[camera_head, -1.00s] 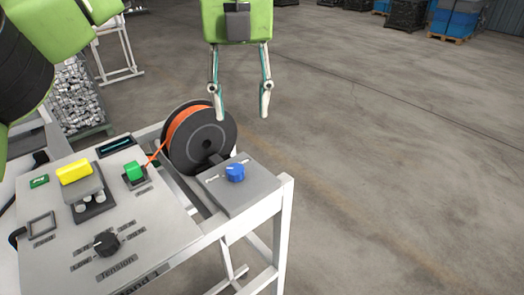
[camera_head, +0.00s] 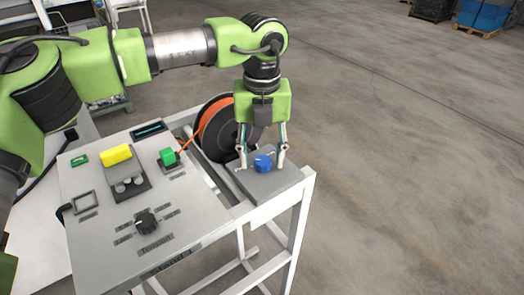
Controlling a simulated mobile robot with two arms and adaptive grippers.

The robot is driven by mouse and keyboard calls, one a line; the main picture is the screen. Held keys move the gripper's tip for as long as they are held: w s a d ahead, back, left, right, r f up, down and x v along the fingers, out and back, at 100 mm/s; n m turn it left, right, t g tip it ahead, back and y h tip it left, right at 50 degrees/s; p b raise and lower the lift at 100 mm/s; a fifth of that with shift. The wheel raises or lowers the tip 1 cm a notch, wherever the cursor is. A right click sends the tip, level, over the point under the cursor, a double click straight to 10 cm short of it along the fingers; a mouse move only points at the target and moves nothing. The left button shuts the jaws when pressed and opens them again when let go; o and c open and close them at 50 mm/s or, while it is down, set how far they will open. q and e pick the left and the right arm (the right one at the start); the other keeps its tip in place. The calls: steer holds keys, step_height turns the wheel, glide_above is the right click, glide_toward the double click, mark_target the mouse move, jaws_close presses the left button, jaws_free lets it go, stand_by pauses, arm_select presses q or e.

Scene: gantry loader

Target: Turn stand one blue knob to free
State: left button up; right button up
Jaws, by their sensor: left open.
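The blue knob (camera_head: 263,163) sits on a raised grey plate (camera_head: 270,185) at the right end of the stand. My left gripper (camera_head: 262,167) points down over it, open, with one finger on each side of the knob. The fingers look apart from the knob, though I cannot tell the exact gap. The labels beside the knob are mostly hidden by the fingers, so its setting cannot be read. My right gripper is not in view.
A black reel with orange line (camera_head: 215,128) stands just behind the plate. Open floor lies to the right.

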arm_select(q)
steer(key=shift+d, duration=0.15)
steer(key=c, duration=1.1)
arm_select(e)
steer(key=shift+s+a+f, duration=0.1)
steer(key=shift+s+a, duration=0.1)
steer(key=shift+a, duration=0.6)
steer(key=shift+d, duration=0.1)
